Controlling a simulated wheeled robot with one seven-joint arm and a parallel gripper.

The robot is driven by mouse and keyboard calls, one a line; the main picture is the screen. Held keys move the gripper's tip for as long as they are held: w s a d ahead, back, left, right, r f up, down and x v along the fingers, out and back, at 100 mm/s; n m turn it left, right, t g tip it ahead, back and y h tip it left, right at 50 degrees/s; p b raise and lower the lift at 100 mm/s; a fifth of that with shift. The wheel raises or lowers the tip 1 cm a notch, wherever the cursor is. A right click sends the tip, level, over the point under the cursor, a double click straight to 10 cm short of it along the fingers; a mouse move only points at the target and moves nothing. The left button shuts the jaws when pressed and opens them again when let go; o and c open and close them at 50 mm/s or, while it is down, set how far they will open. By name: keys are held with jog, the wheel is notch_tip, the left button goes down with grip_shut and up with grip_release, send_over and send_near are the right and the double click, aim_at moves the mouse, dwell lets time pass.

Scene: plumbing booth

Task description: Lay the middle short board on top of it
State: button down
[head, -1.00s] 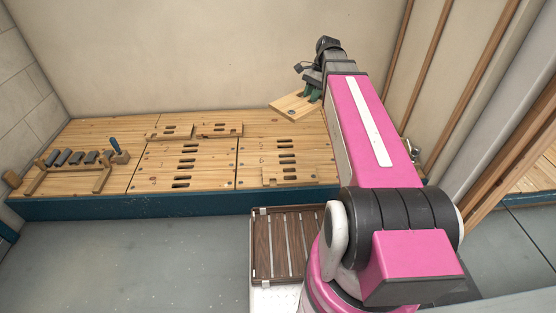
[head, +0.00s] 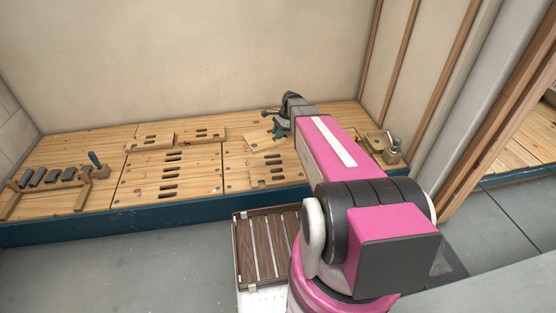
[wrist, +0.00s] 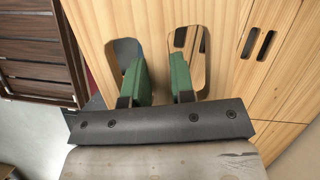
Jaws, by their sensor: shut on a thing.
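My gripper (head: 280,131) is shut on a short light-wood board (head: 262,145) above the right part of the wooden platform. In the wrist view, its green fingers (wrist: 160,80) reach into two oval slots of the held board (wrist: 90,18) and pinch the strip between them. In the head view the board looks tilted, and its far right part is hidden behind the gripper. Two more short slotted boards lie at the back, one on the left (head: 142,143) and one on the right (head: 193,137).
The platform (head: 128,198) has a blue front edge and several slots. At its left are a wooden frame (head: 79,202), dark blocks (head: 53,176) and a blue-handled tool (head: 95,160). A wooden block with a metal fitting (head: 392,157) is at the right. A brown slatted rack (head: 254,250) stands in front.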

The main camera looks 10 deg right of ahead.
notch_tip(320, 180, down, 18)
jog(key=w+r+m+t, duration=0.1)
jog(key=w+m, duration=0.1)
jog(key=m, duration=0.1)
send_over(276, 174)
jog(key=d, duration=0.1)
jog(key=shift+f, duration=3.2)
jog(key=shift+f, duration=1.95)
jog(key=c, duration=0.9)
grip_release()
jog(key=v, duration=1.1)
jog(key=s+a+r+n+h, duration=0.1)
jog(key=s+r+n, duration=0.5)
jog(key=s+r, duration=0.1)
jog(key=s+a+r+n+h, duration=0.2)
jog(key=s+r+n, duration=0.4)
jog(key=s+r, duration=0.2)
jog(key=s+a+r+n+h, duration=0.1)
jog(key=s+r+n, duration=0.5)
jog(key=s+r, duration=0.1)
jog(key=shift+s+a+r, duration=0.2)
jog(key=shift+s+r, duration=0.1)
jog(key=shift+r, duration=0.1)
